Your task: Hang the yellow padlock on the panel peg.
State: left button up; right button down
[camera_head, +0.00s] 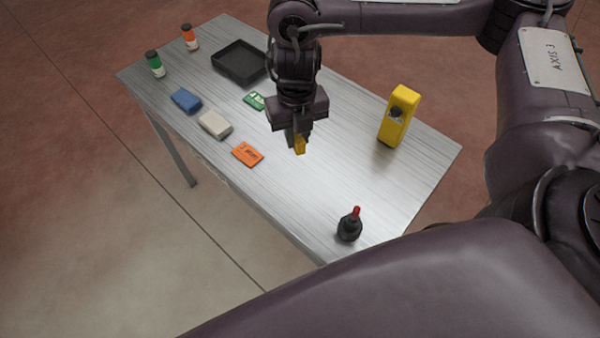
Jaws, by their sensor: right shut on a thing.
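The yellow padlock (300,146) is in my right gripper (298,137), which points down over the middle of the metal table. Only a small yellow part of it shows below the fingers; the rest is hidden by them. It appears to be held above the tabletop, but the exact gap cannot be told. A yellow upright box (393,127) with a dark round part on its front stands to the right of the gripper. It may be the panel; a separate peg cannot be made out. My left gripper is not in view.
On the table (350,180) are an orange card (247,154), a green card (256,100), a grey block (215,124), a blue block (186,100), a black tray (240,64), two small bottles (155,64) and a black red-tipped bottle (348,226). Bare tabletop lies between gripper and yellow box.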

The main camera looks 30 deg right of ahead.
jog(key=n, duration=0.5)
jog(key=shift+s+d+r+p, duration=0.15)
jog(key=shift+d+r+p, duration=0.05)
jog(key=shift+p, duration=0.1)
notch_tip(320, 180, down, 15)
jog(key=b, duration=0.3)
jog(key=shift+r, duration=0.1)
jog(key=shift+f, duration=0.45)
notch_tip(320, 180, down, 4)
jog(key=shift+r, duration=0.1)
